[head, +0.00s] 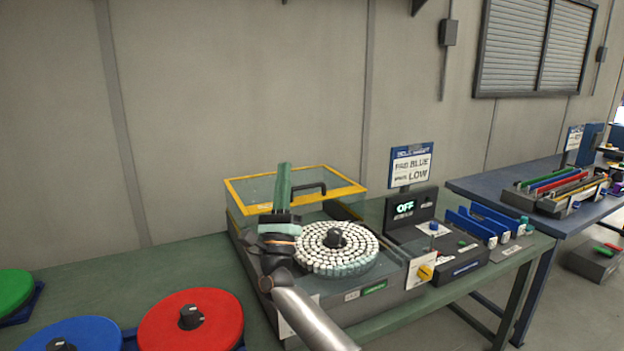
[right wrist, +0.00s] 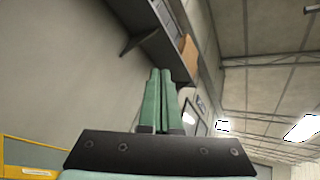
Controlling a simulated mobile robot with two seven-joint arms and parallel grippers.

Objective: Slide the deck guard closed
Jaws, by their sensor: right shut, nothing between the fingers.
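The deck guard (head: 345,191) is a clear cover with a yellow frame and a dark handle (head: 309,189). It stands at the back of the grey deck machine, and the round disc (head: 355,262) packed with small white and teal pieces is uncovered in front of it. My right gripper (head: 284,168) is shut and empty, its green fingers pointing up just left of the handle in the head view. I cannot tell whether they touch it. In the right wrist view the closed fingers (right wrist: 161,74) point at the wall and ceiling, with a yellow frame edge (right wrist: 22,171) at lower left. My left gripper is not in view.
A sign (head: 411,165) reading BLUE and LOW stands above a panel showing OFF (head: 405,208). A yellow knob (head: 425,272) is on the machine's front right. Red (head: 205,322), blue (head: 95,335) and green (head: 10,292) discs lie at left. A blue table (head: 490,184) stands at right.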

